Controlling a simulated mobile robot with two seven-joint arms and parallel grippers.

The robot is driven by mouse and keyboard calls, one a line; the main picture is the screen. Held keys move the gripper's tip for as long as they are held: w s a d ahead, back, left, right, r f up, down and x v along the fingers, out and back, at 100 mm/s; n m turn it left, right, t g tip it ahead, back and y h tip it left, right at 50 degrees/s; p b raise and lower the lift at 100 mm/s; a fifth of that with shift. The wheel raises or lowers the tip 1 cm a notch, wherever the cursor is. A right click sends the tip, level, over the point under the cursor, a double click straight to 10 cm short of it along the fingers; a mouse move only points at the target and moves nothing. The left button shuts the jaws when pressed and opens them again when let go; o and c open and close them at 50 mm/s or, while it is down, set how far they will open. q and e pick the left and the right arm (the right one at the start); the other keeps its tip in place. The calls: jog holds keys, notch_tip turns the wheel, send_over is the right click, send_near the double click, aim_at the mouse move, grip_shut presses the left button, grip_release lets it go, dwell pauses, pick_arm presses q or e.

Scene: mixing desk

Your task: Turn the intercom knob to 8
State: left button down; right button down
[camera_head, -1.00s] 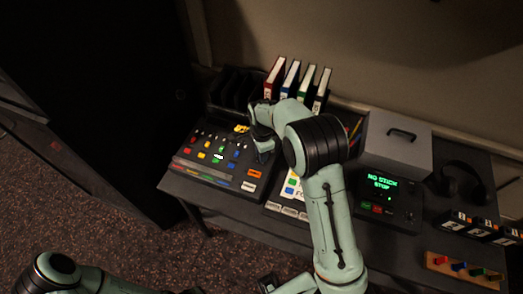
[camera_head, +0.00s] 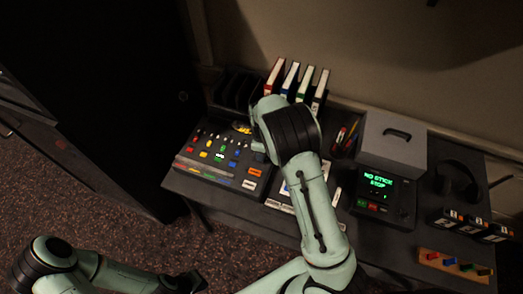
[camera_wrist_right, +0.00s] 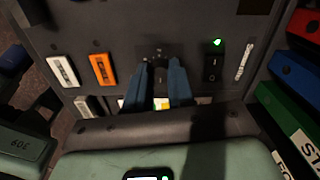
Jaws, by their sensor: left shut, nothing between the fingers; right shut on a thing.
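The mixing console (camera_head: 196,178) with coloured buttons is on the left of the desk in the head view. In the right wrist view, my right gripper (camera_wrist_right: 160,68) has its two blue fingers close together on a small dark knob (camera_wrist_right: 158,54) in the console panel. Faint marks surround the knob, too small to read, so its setting cannot be told. In the head view my right wrist hides the knob and fingertips. My left gripper (camera_head: 188,283) is shut and empty at the bottom edge, away from the desk.
An orange button (camera_wrist_right: 103,70), a white button (camera_wrist_right: 63,72) and a switch with a green light (camera_wrist_right: 212,62) flank the knob. Binders (camera_head: 290,80) stand behind. To the right are a grey box (camera_head: 395,145), a lit display unit (camera_head: 378,182) and headphones (camera_head: 458,180).

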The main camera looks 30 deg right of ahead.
dwell(0.4)
jog(key=c, duration=1)
grip_release()
pick_arm(q)
jog(key=shift+w+r+p, duration=0.65)
jog(key=shift+w+r, duration=0.25)
jog(key=shift+w, duration=0.05)
pick_arm(e)
notch_tip(320, 180, up, 13)
jog(key=shift+r, duration=0.2)
